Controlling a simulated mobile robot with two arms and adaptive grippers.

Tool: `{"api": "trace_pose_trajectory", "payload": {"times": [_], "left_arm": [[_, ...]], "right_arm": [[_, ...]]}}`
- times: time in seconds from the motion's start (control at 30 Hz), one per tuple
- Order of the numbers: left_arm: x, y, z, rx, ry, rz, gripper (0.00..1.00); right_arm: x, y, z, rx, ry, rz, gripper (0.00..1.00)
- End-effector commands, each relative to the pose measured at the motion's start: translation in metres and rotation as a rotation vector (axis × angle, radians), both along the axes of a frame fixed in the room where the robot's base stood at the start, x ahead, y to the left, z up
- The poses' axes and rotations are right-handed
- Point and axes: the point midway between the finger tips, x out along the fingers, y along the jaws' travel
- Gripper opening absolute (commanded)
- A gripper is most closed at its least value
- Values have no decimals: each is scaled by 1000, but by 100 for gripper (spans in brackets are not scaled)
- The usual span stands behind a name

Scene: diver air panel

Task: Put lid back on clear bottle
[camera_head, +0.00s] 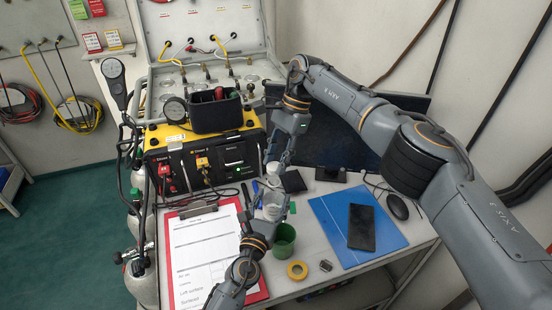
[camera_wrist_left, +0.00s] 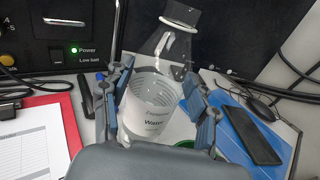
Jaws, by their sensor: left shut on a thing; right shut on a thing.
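The clear bottle (camera_head: 272,206) has a white label reading "Water" and stands roughly upright. My left gripper (camera_head: 271,214) is shut around its body; the wrist view shows a finger on each side of the bottle (camera_wrist_left: 150,105). A white lid (camera_head: 273,168) is above the bottle's neck, in my right gripper (camera_head: 277,162), which is shut on it. The left wrist view shows a white-rimmed piece, apparently the lid (camera_wrist_left: 181,20), just above the clear neck. I cannot tell whether lid and neck touch.
A green cup (camera_head: 284,240), a yellow tape roll (camera_head: 297,270) and a small metal piece (camera_head: 326,265) are close by. A clipboard (camera_head: 200,250) lies left. A blue folder (camera_head: 335,225) with a dark phone-like device (camera_head: 361,228) lies right. The air panel (camera_head: 215,150) stands behind.

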Motion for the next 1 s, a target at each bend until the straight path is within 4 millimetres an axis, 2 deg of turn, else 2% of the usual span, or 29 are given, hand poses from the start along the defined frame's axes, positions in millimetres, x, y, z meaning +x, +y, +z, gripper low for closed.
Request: {"api": "trace_pose_trajectory", "payload": {"times": [0.07, 0.57, 1.0], "left_arm": [[0, 0, 0, 1, 0, 0, 2], [0, 0, 0, 1, 1, 0, 2], [0, 0, 0, 0, 1, 0, 2]], "right_arm": [[0, 0, -6, 0, 0, 1, 24], [0, 0, -6, 1, -1, 1, 24], [0, 0, -23, 1, -2, 0, 24]]}}
